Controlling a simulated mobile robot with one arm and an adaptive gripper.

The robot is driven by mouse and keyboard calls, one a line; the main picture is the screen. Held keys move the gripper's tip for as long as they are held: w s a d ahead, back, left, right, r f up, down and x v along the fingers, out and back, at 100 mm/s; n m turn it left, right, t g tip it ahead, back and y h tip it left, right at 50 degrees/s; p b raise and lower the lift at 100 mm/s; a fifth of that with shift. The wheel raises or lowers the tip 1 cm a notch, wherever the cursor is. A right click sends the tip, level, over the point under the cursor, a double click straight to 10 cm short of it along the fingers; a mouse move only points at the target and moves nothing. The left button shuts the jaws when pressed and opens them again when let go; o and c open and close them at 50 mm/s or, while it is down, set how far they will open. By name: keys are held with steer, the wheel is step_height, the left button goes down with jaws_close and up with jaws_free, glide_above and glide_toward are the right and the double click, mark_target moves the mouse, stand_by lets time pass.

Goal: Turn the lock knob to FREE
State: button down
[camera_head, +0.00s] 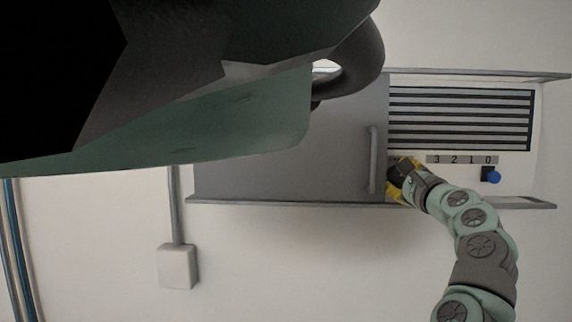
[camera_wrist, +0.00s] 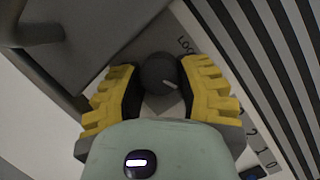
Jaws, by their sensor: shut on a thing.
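The lock knob (camera_wrist: 158,68) is a dark round knob with a short white mark, which lies toward its lower right in the wrist view. Dark letters reading "LOC" (camera_wrist: 185,45) show beside it, the rest cut off or hidden. My gripper (camera_wrist: 160,82) has a yellow finger on each side of the knob and is shut on it. In the head view my gripper (camera_head: 404,179) is at the panel's lower edge, just right of the door handle, and it hides the knob.
A grey sliding door (camera_head: 290,150) has a vertical handle (camera_head: 373,160). To its right are a striped grille (camera_head: 460,118), a number strip 3 2 1 0 (camera_head: 462,159) and a blue knob (camera_head: 494,177). Rails run above and below. A white wall box (camera_head: 177,266) is lower left.

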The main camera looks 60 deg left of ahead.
steer(key=shift+w+d+f+m, duration=0.1)
steer(key=shift+w+d+m, duration=0.05)
steer(key=shift+w+m, duration=0.15)
steer(key=c, duration=1)
jaws_free()
steer(key=shift+o, duration=0.9)
steer(key=shift+s, duration=0.15)
steer(key=shift+s+d, duration=0.45)
steer(key=shift+d, duration=0.15)
steer(key=v, duration=1)
steer(key=shift+d, duration=0.2)
steer(key=shift+f, duration=0.15)
